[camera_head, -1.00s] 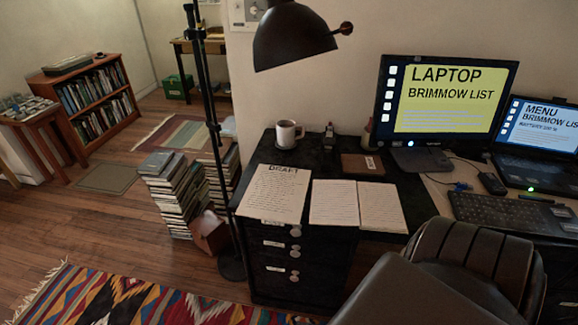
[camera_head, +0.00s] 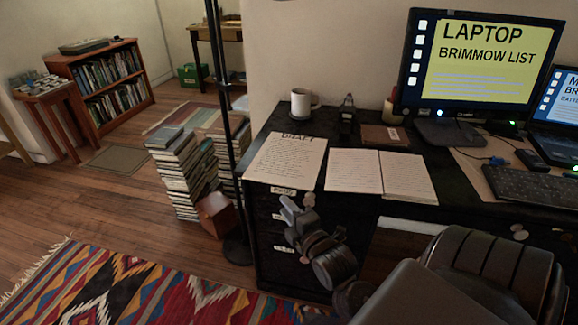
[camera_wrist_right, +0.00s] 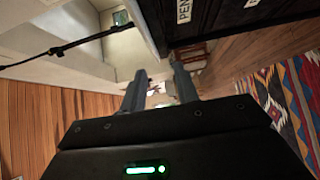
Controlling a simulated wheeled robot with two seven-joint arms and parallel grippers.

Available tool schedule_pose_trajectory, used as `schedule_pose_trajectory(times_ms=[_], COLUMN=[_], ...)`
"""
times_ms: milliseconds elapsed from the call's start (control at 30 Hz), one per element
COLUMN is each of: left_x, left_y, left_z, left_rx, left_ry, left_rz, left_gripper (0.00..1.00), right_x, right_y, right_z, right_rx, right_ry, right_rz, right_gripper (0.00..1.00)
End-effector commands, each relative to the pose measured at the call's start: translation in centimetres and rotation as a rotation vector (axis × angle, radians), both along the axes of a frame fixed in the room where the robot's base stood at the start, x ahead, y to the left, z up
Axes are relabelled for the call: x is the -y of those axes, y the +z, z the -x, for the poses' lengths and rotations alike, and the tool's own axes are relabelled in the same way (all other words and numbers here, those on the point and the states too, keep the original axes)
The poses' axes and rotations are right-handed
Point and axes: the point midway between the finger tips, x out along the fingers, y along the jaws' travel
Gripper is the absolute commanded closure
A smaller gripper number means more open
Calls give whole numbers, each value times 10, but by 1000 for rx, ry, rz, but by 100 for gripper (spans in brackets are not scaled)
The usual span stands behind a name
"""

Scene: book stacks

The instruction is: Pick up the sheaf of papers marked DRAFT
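The white sheaf marked DRAFT (camera_head: 285,163) lies flat on the left end of the black desk (camera_head: 330,122), its near edge by the front edge above the drawers. My right gripper (camera_head: 291,207) is in front of the drawers, just below and apart from the sheaf. The right wrist view shows its two fingers (camera_wrist_right: 159,72) apart with nothing between them. The sheaf cannot be made out in that view. My left gripper is not in view.
An open notebook (camera_head: 381,173) lies just right of the sheaf. A mug (camera_head: 302,103) and a brown box (camera_head: 385,136) stand behind. A thin black pole (camera_head: 222,120) rises to the left, by book stacks (camera_head: 182,175).

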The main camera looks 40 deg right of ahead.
Motion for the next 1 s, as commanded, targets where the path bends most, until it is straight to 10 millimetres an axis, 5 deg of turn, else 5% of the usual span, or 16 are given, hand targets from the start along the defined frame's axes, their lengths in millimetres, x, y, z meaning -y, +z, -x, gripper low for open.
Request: schedule_pose_trajectory(times_ms=[233, 533, 833, 1000], left_x=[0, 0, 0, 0], left_y=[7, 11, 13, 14], left_z=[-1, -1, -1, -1], left_rx=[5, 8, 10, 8], left_ry=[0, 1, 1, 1], left_rz=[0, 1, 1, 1], left_gripper=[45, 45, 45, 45], right_x=[1, 9, 11, 13], right_y=[14, 13, 13, 12], right_z=[0, -42, -55, -78], right_rx=[25, 26, 24, 26], right_ry=[1, 1, 1, 1], right_rz=[27, 25, 25, 25], right_gripper=[69, 69, 69, 69])
